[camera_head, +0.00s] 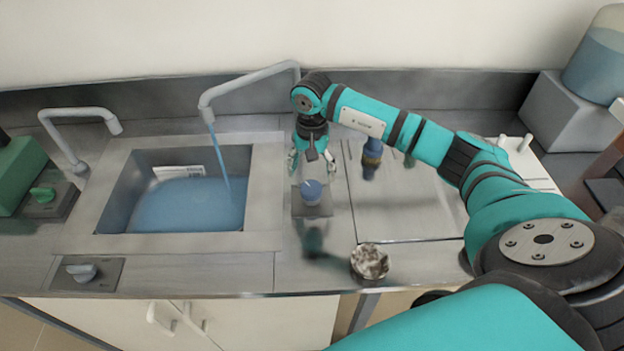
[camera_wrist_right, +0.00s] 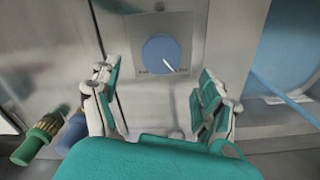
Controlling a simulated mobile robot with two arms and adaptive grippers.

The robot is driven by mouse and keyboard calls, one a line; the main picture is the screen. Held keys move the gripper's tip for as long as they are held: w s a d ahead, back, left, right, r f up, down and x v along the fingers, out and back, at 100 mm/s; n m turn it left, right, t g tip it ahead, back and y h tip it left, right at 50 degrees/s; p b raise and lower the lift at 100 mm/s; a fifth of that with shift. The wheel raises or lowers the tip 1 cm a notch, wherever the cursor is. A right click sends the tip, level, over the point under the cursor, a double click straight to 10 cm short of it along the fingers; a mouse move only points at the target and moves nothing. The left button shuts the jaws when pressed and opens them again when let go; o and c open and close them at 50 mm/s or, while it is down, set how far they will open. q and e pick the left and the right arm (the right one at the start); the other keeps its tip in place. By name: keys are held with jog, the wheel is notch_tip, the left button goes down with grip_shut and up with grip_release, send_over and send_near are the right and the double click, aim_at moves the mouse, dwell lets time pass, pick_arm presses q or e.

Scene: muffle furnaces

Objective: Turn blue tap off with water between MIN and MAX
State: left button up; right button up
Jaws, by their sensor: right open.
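The blue tap knob (camera_head: 311,190) sits on a grey plate on the counter, right of the sink. It also shows in the right wrist view (camera_wrist_right: 161,55), with a white pointer line toward its lower right. A stream of blue water (camera_head: 222,160) runs from the right spout into the sink (camera_head: 262,200). Blue water (camera_head: 180,207) stands in the basin beside a white label (camera_head: 178,171) on its back wall; its marks are too small to read. My right gripper (camera_head: 312,165) is open and empty, just behind and above the knob, with its fingers apart. My left gripper is not in view.
A second spout (camera_head: 78,135) at the left is dry. A grey knob (camera_head: 82,271) sits at the front left, a green knob (camera_head: 42,194) behind it. A crumpled silvery cup-like object (camera_head: 369,262) stands near the front edge. Blue and green fittings (camera_head: 372,155) are right of my gripper.

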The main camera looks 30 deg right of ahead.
aim_at(312, 186)
notch_tip(312, 186, down, 6)
jog(key=shift+r+p, duration=0.1)
jog(key=shift+p, duration=0.4)
jog(key=c, duration=1.2)
